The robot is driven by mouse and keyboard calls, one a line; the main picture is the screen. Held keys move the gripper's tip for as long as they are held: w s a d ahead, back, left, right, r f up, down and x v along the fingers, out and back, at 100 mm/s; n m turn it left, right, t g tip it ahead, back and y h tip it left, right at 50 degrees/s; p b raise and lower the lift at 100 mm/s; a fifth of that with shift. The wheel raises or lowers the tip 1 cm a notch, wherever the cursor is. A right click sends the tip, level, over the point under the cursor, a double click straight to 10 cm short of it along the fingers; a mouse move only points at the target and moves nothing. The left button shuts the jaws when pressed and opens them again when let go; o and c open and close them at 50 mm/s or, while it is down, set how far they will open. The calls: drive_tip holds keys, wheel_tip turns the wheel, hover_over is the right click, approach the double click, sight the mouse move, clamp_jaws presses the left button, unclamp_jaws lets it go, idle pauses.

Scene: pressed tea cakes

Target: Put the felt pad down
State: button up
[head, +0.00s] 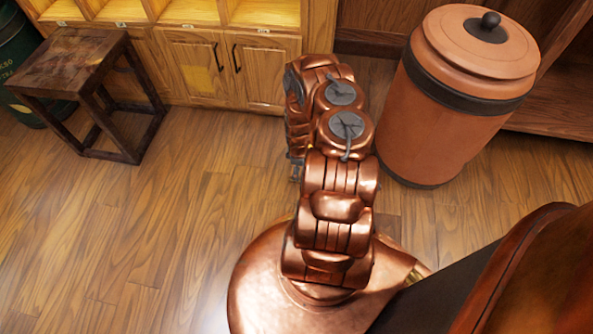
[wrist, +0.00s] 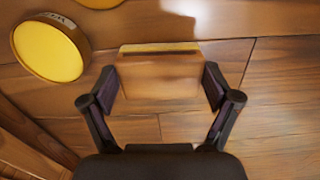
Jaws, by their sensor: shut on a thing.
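In the wrist view, my gripper (wrist: 160,88) is shut on a tan, square-looking piece with a yellow strip along its far edge, which I take to be the felt pad (wrist: 158,76). One finger is on each side of it. A plank surface shows behind and below the pad; I cannot tell how far the pad is from it. In the head view, my copper arm hides the gripper and the pad.
In the wrist view, a round yellow-faced thing (wrist: 48,50) with a brown rim lies at upper left. The head view shows a dark wooden stool (head: 70,62), a cabinet (head: 190,70) and a lidded clay jar (head: 440,120). The floor (head: 130,240) at left is clear.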

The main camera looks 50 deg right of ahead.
drive_tip(key=shift+w+d+f, duration=0.1)
drive_tip(key=shift+w, duration=0.2)
drive_tip(key=f+b, duration=0.1)
drive_tip(key=w+f+b, duration=0.1)
drive_tip(key=shift+d+f, duration=0.15)
drive_tip(key=shift+f, duration=0.25)
drive_tip(key=shift+f+b, duration=0.2)
drive_tip(key=shift+b, duration=0.15)
drive_tip(key=shift+c, duration=0.4)
drive_tip(key=shift+d, duration=0.1)
drive_tip(key=shift+c, duration=1.2)
drive_tip(key=o, duration=1.1)
